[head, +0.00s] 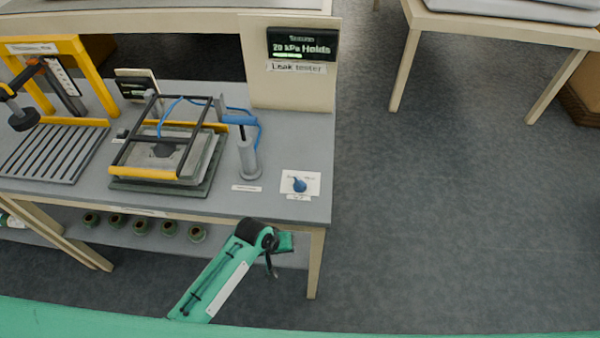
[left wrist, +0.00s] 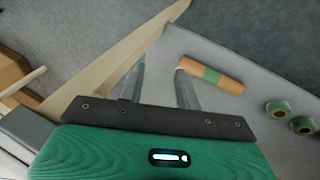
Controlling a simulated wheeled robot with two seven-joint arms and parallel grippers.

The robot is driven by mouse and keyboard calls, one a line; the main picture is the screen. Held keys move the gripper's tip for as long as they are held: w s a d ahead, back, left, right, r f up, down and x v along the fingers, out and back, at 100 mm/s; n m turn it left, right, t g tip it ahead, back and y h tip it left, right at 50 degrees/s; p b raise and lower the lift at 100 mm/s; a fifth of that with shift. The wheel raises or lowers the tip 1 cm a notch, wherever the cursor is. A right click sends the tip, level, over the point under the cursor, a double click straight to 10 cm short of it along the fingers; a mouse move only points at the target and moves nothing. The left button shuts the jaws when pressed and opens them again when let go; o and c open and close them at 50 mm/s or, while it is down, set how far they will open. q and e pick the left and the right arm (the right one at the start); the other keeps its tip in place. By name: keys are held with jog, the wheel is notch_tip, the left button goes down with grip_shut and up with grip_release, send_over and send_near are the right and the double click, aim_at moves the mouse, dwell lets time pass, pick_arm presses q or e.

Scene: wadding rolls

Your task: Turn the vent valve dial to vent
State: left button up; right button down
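The vent valve dial (head: 300,185) is a small blue knob on a white plate near the right front corner of the grey bench. Its setting and the print around it are too small to read. My left gripper (left wrist: 160,72) is open and empty in the left wrist view, its two fingers apart. In the head view my green left hand (head: 286,242) is below and in front of the bench's front edge, clear of the dial; its fingers cannot be made out there. The dial does not show in the left wrist view. My right gripper is in neither view.
The bench (head: 215,198) carries a black-framed press (head: 165,150), a grey hand pump (head: 248,158) and a "20 kPa Holds" screen (head: 301,44). A brown roll with a green band (left wrist: 225,82) lies on the lower shelf near several green-ringed rolls. Floor on the right is clear.

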pick_arm(q)
jog(key=d+r+p, duration=0.1)
jog(key=d+r, duration=0.2)
jog(key=r, duration=0.4)
jog(key=d+r, duration=0.2)
jog(key=r, duration=0.6)
notch_tip(320, 180, up, 13)
jog(key=n+g+y+p, duration=0.1)
jog(key=n+g+y, duration=0.1)
jog(key=n+y, duration=0.35)
send_over(300, 181)
jog(key=n+h, duration=0.1)
jog(key=h, duration=0.1)
notch_tip(300, 181, down, 13)
jog(key=p, duration=0.3)
grip_shut()
